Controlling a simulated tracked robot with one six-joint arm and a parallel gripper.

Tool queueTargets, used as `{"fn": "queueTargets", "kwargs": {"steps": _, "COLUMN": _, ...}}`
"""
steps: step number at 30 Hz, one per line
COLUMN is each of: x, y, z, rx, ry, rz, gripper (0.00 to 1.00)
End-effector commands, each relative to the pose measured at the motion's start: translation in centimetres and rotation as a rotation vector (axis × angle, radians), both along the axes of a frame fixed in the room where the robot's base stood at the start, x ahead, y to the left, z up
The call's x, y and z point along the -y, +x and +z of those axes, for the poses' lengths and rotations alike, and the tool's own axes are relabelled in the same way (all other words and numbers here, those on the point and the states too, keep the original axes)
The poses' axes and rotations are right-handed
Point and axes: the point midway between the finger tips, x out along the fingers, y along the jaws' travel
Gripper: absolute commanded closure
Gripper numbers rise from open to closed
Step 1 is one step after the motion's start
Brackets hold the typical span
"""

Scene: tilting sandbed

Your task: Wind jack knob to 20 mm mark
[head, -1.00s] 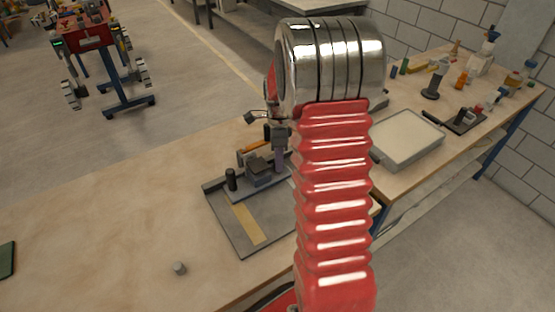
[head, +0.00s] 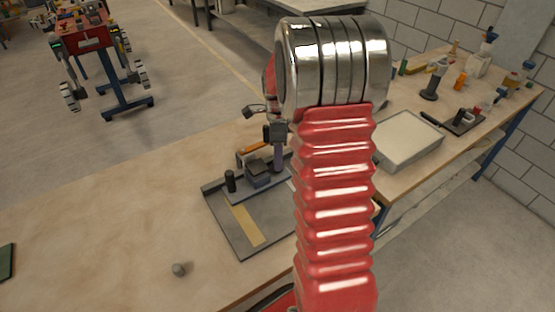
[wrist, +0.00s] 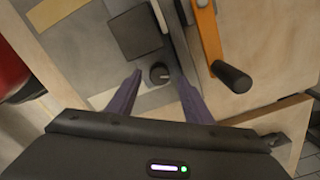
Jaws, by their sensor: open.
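The dark round jack knob (wrist: 159,73), with a pale pointer line, shows in the wrist view. My gripper (wrist: 160,80) is open, its two purple fingers on either side of the knob, with gaps visible. I cannot tell the fingertips' height relative to the knob. In the head view my gripper (head: 278,158) is low over the far right part of the grey sandbed tray (head: 222,222), partly hidden by my arm. A dark square block (wrist: 134,33) is beside the knob; the block (head: 258,173) also shows in the head view. No millimetre scale is readable.
An orange bar (wrist: 208,35) and a black handle (wrist: 231,76) stand close to the right finger. A black post (head: 230,180) rises from the tray.

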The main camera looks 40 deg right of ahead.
Motion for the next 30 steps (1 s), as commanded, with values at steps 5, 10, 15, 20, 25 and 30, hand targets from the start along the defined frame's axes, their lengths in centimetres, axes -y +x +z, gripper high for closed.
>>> {"fn": "queueTargets", "kwargs": {"steps": 5, "x": 0.0, "y": 0.1, "z": 3.1, "rx": 0.004, "ry": -0.001, "rz": 0.0, "gripper": 0.54}}
{"fn": "queueTargets", "kwargs": {"steps": 10, "x": 0.0, "y": 0.1, "z": 6.1, "rx": 0.004, "ry": -0.001, "rz": 0.0, "gripper": 0.54}}
{"fn": "queueTargets", "kwargs": {"steps": 15, "x": 0.0, "y": 0.1, "z": 9.0, "rx": 0.002, "ry": -0.002, "rz": 0.0, "gripper": 0.54}}
{"fn": "queueTargets", "kwargs": {"steps": 20, "x": 0.0, "y": 0.1, "z": 10.8, "rx": 0.002, "ry": -0.001, "rz": 0.0, "gripper": 0.54}}
{"fn": "queueTargets", "kwargs": {"steps": 25, "x": 0.0, "y": 0.0, "z": 11.4, "rx": 0.0, "ry": 0.0, "rz": 0.0, "gripper": 0.54}}
{"fn": "queueTargets", "kwargs": {"steps": 30, "x": 0.0, "y": 0.0, "z": 11.4, "rx": -0.001, "ry": 0.001, "rz": 0.0, "gripper": 0.54}}
